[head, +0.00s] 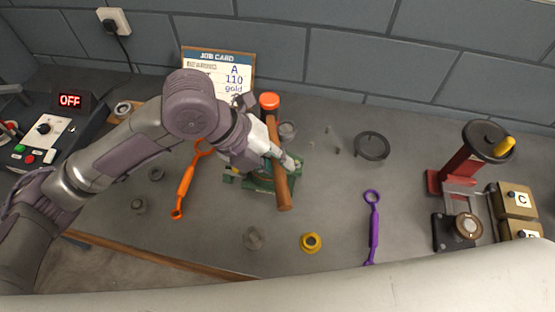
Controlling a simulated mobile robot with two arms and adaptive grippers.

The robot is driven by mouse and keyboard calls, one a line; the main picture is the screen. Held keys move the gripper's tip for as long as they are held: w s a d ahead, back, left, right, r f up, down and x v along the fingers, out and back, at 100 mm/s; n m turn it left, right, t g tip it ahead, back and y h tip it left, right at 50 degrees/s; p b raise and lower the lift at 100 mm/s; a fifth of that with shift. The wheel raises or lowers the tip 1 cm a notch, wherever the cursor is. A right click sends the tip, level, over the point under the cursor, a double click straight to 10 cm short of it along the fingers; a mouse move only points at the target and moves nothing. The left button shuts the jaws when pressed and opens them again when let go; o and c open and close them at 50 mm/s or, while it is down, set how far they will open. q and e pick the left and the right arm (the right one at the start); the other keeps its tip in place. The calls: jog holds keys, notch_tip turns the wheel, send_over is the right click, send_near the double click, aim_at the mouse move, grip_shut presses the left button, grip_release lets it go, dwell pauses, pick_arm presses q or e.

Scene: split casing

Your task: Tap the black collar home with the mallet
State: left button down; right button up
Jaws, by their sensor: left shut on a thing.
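My left gripper (284,160) reaches in from the left and is shut on the wooden handle of the mallet (282,192). The mallet's orange-faced head (269,102) points to the back, and its handle runs toward the front over the green casing (256,184). The gripper and handle hide much of the casing. I cannot make out a black collar on the casing. A dark ring (372,147) lies apart on the bench to the right; I cannot tell whether it is the collar. My right gripper is not in view.
An orange wrench (185,188) lies left of the casing and a purple wrench (373,228) to the right. A yellow ring (311,242) lies in front. A red press (461,165) and labelled boxes (515,200) stand at right. A job card (220,72) stands behind.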

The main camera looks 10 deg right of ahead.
pick_arm(q)
jog(key=shift+f+b, duration=0.3)
jog(key=shift+f, duration=0.2)
jog(key=shift+r, duration=0.1)
jog(key=shift+r+p, duration=0.2)
jog(key=shift+p, duration=0.25)
jog(key=shift+f, duration=0.1)
notch_tip(320, 180, down, 4)
jog(key=shift+s+r+b, duration=0.15)
jog(key=shift+r+b, duration=0.05)
jog(key=shift+b, duration=0.9)
